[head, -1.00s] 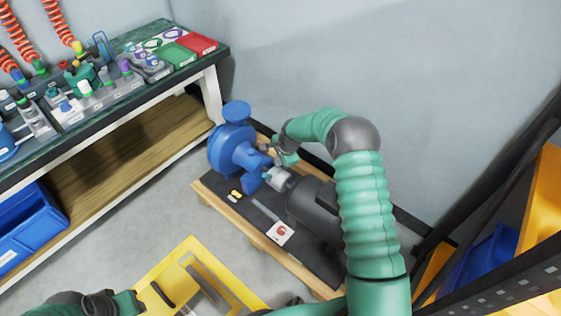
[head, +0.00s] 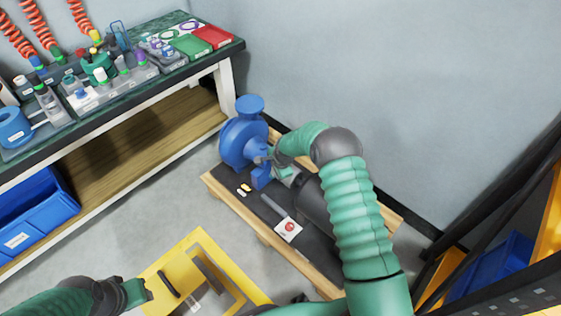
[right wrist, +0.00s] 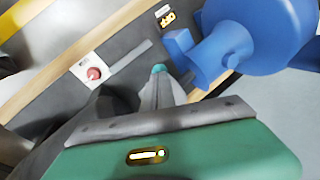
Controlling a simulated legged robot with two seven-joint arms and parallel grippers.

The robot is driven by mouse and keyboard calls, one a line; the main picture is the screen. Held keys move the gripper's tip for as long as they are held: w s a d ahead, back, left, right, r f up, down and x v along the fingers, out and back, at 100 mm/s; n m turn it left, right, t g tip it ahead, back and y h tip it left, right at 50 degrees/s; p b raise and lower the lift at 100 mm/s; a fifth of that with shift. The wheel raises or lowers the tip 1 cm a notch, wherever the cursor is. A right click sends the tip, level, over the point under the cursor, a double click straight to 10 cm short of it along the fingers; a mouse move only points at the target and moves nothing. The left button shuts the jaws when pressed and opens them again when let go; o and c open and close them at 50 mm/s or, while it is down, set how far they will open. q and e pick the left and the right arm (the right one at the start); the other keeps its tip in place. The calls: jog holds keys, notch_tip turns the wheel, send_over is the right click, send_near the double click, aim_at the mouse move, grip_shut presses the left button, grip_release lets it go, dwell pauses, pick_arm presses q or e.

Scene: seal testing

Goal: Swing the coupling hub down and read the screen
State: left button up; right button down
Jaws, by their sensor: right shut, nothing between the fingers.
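A blue pump (head: 245,140) stands on a dark baseplate, with a dark motor (head: 315,203) to its right. The silver-grey coupling hub (head: 289,176) shows partly between them, behind my right gripper. My right gripper (head: 269,161) is shut and empty, close against the coupling area; I cannot tell if it touches the hub. In the right wrist view its grey fingers (right wrist: 163,90) come together between motor and pump. A small black and yellow device (head: 244,189) lies on the baseplate; its readout is too small to read. My left gripper (head: 136,292) is at the lower left, its jaws unclear.
A white plate with a red button (head: 289,227) lies on the baseplate. A yellow frame (head: 205,245) stands in front. A workbench (head: 150,85) with trays and fittings is at the left, a blue bin (head: 40,220) under it. A dark rack is at the right.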

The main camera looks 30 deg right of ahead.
pick_arm(q)
jog(key=shift+r, duration=0.55)
pick_arm(e)
jog(key=shift+s+a+f, duration=0.2)
jog(key=shift+a+f, duration=0.25)
jog(key=shift+s+a+f, duration=0.15)
jog(key=shift+a+f, duration=0.3)
